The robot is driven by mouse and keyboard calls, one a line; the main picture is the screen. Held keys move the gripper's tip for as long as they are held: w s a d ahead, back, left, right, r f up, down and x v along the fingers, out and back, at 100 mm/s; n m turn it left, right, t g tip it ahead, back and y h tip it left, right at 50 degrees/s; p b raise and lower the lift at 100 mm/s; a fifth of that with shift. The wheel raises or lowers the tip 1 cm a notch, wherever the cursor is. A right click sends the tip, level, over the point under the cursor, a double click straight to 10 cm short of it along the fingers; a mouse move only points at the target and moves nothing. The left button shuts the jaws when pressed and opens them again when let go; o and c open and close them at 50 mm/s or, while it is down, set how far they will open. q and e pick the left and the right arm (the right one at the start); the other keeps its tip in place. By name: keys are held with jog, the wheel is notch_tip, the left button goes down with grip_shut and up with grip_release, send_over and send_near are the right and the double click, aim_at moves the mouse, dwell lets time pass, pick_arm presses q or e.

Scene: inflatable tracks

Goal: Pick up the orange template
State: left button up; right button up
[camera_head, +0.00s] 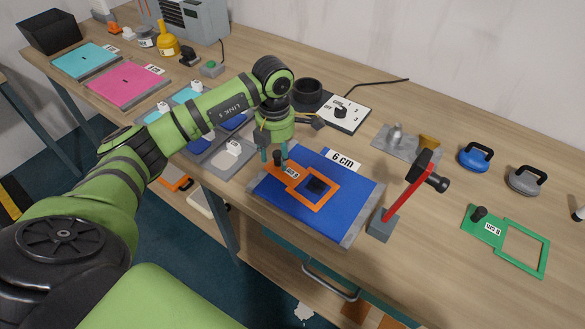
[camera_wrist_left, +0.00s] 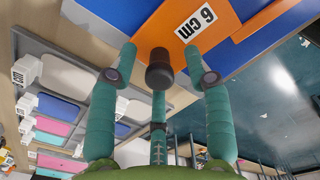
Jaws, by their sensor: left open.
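The orange template (camera_head: 328,201) is a flat piece with a square frame, a small label and a black knob (camera_head: 277,158). It lies on a blue sheet (camera_head: 355,197) marked 6 cm, with a small black square inside the frame. My left gripper (camera_head: 274,152) is over the template's handle end with its teal fingers spread around the knob. In the left wrist view the black knob (camera_wrist_left: 159,72) stands between the open fingers (camera_wrist_left: 160,62), with gaps visible on both sides. The orange handle plate (camera_wrist_left: 160,28) is behind it. My right gripper is not in view.
A red-handled hammer-like tool (camera_head: 405,192) stands just right of the blue sheet. A green template (camera_head: 520,247) and blue (camera_head: 475,157) and grey (camera_head: 526,180) handled pieces lie farther right. A switch box (camera_head: 342,114) is behind. The table's front edge is close to the sheet.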

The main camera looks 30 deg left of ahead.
pick_arm(q)
grip_shut()
dwell(0.3)
